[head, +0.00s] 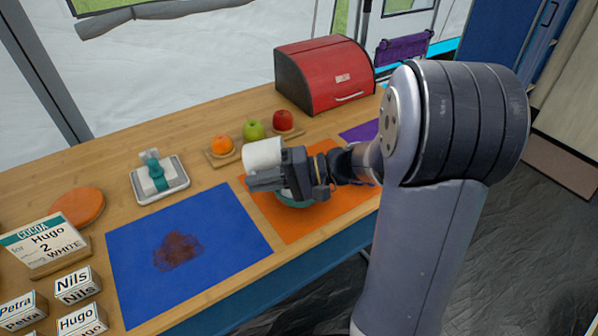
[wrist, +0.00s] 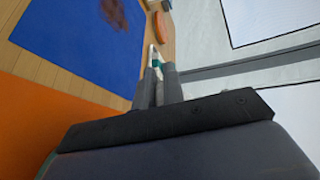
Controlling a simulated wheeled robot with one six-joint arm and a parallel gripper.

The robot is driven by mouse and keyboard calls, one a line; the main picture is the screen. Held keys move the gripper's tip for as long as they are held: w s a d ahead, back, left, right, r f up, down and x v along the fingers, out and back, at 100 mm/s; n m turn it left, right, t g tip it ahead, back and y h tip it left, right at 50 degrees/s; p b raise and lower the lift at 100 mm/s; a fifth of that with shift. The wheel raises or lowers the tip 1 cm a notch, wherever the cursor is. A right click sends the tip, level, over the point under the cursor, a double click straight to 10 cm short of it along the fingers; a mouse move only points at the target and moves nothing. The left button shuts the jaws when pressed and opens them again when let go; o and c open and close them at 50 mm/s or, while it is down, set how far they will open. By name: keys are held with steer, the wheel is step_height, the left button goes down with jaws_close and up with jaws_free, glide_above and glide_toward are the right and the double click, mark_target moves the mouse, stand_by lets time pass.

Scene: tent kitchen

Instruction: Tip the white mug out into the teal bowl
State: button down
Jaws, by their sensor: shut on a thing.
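The white mug (head: 262,153) is held above the orange mat, tipped over on its side; I cannot tell which way its mouth faces or whether anything is in it. My gripper (head: 258,181) is shut on it, with the mug showing just behind and above the fingers. In the wrist view the fingers (wrist: 157,88) are close together and the mug cannot be made out. The teal bowl (head: 296,200) stands on the orange mat below my gripper, mostly hidden by it; its inside is not visible.
The orange mat (head: 345,204) lies right of a blue mat (head: 217,222) with a brown stain. Behind are an orange (head: 222,145), a green apple (head: 254,130), a red apple (head: 283,120) and a red bread box (head: 325,75). A tray (head: 177,188) and labelled boxes (head: 78,284) stand left.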

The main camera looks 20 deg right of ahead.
steer(key=a+f+h+p, duration=0.1)
steer(key=h+p, duration=0.2)
steer(key=p, duration=0.2)
steer(key=a+f+g+h+p, duration=0.1)
steer(key=f+h+p, duration=0.1)
steer(key=h+p, duration=0.2)
steer(key=a+f+g+h+p, duration=0.1)
steer(key=a+f+h+p, duration=0.1)
steer(key=h+p, duration=0.2)
steer(key=shift+w+p, duration=0.35)
steer(key=shift+p, duration=0.45)
steer(key=f+h+p, duration=0.1)
steer(key=p, duration=0.1)
steer(key=a+h+p, duration=0.1)
steer(key=p, duration=0.1)
steer(key=shift+w+f+g, duration=0.1)
steer(key=shift+f+g, duration=0.25)
steer(key=shift+g, duration=0.05)
steer(key=shift+a+f+h+p, duration=0.15)
steer(key=shift+h+p, duration=0.45)
steer(key=shift+p, duration=0.65)
steer(key=shift+w+a+f+h+p, duration=0.1)
steer(key=shift+a+f+h+p, duration=0.1)
steer(key=shift+h+p, duration=0.25)
steer(key=shift+f, duration=0.1)
